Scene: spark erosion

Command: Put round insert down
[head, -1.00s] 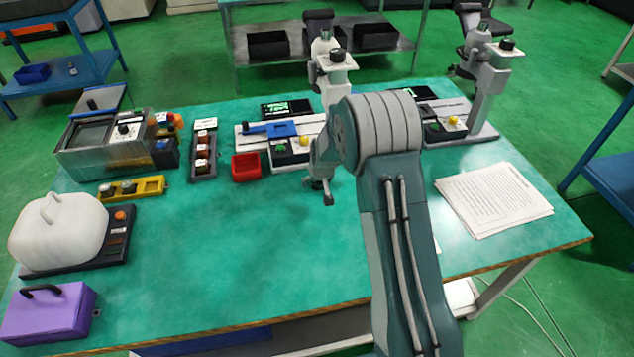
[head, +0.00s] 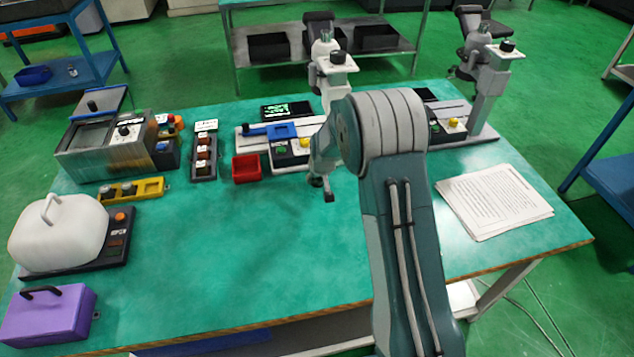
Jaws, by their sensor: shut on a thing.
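My gripper (head: 322,188) is small in the head view, low over the green table in front of the left microscope station. It is shut on a small dark piece, apparently the round insert; the fingers and piece are too small to separate clearly. I cannot tell whether the piece touches the table. A yellow holder (head: 151,186) at the left carries round metal pieces at its left and middle; its right place looks empty. My arm hides part of the table to the right of the gripper.
A red bin (head: 246,168) stands left of my gripper. The left microscope (head: 333,80) and its blue fixture (head: 283,131) stand behind it; a second microscope (head: 489,85) stands right. Papers (head: 493,199) lie at the right. The middle front of the green table (head: 230,260) is clear.

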